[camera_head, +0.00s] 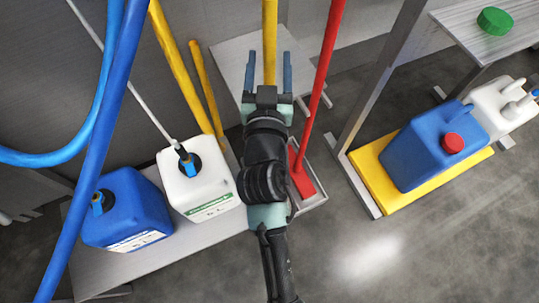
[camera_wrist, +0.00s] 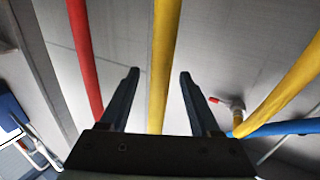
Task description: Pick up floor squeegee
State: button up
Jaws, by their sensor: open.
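My gripper (camera_head: 268,62) is open, its two fingers pointing away toward the wall. An upright yellow handle (camera_head: 269,30) stands in line with the gap between the fingers. In the wrist view the same yellow handle (camera_wrist: 165,55) runs between the open fingers (camera_wrist: 159,75), apart from both. Its lower end is hidden behind my arm and gripper, so I cannot tell whether it carries the squeegee head. A red handle (camera_head: 318,80) stands just right of the gripper, ending in a red head (camera_head: 302,183) in a tray. It shows at the left of the wrist view (camera_wrist: 82,50).
Left are slanted yellow poles (camera_head: 177,65), a blue pole (camera_head: 95,150), a blue hose (camera_head: 90,130), and blue (camera_head: 125,205) and white (camera_head: 200,188) canisters. Right are a metal post (camera_head: 380,85) and a yellow platform (camera_head: 385,195) with a blue jerrycan (camera_head: 415,150). Floor at front right is clear.

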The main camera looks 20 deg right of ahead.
jog(key=shift+x, duration=1.75)
jog(key=shift+f, duration=0.1)
grip_shut()
